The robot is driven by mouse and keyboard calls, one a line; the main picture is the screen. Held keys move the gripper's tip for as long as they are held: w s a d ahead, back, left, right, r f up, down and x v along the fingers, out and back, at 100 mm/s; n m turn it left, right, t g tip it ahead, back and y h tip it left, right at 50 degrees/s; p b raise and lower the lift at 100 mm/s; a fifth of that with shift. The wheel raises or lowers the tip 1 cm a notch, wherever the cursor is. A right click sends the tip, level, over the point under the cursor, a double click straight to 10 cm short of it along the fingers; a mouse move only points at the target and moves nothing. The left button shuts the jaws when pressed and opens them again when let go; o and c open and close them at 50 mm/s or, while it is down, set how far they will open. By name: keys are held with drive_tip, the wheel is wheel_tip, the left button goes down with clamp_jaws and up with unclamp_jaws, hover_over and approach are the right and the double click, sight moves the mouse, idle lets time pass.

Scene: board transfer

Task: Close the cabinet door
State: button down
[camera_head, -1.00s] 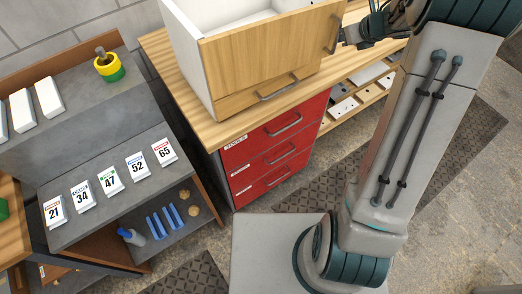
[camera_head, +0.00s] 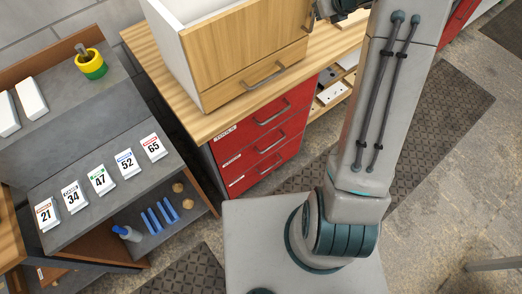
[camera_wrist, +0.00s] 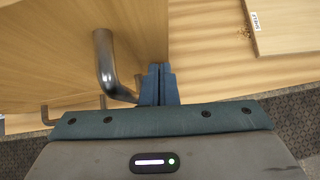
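The cabinet (camera_head: 165,40) is a white box with wooden fronts standing on the workbench. Its wooden door (camera_head: 235,47) looks flush or nearly flush with the drawer front below; a small gap cannot be ruled out. The door's grey bar handle is near its right edge, and shows large in the wrist view (camera_wrist: 104,62). My gripper (camera_wrist: 158,84) is shut and empty, its blue fingertips together just right of the handle, close to the wooden front. Contact cannot be told. In the head view it is mostly hidden at the top edge.
A wooden drawer front (camera_head: 255,82) with a grey handle sits under the door. Red drawers (camera_head: 262,140) are below the wooden worktop (camera_head: 148,58). A grey shelf unit (camera_head: 95,150) with numbered cards stands at left. Patterned mats lie on the floor.

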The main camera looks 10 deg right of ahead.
drive_tip(key=s+d+f+b+v, duration=0.1)
drive_tip(key=f+b+v, duration=0.1)
drive_tip(key=v, duration=1.1)
drive_tip(key=shift+d, duration=0.35)
wheel_tip(320, 180, up, 10)
drive_tip(key=s+a+m+t+h, duration=0.1)
drive_tip(key=m+t+h, duration=0.15)
drive_tip(key=m, duration=0.75)
drive_tip(key=s+m+t+h, duration=0.2)
drive_tip(key=m+h, duration=0.2)
drive_tip(key=m, duration=0.6)
drive_tip(key=s+a+f+m+g+y, duration=0.1)
drive_tip(key=s+a+f+m+g, duration=0.3)
drive_tip(key=s+m, duration=0.6)
drive_tip(key=s+a+f+m+g+y, duration=0.1)
drive_tip(key=s+a+f+m+g, duration=0.4)
drive_tip(key=s, duration=0.8)
drive_tip(key=a+f+m, duration=0.3)
drive_tip(key=a+m, duration=0.2)
drive_tip(key=m, duration=0.1)
drive_tip(key=shift+s+f+y, duration=0.2)
drive_tip(key=shift+s+y, duration=0.15)
drive_tip(key=shift+s, duration=0.05)
drive_tip(key=shift+a, duration=0.1)
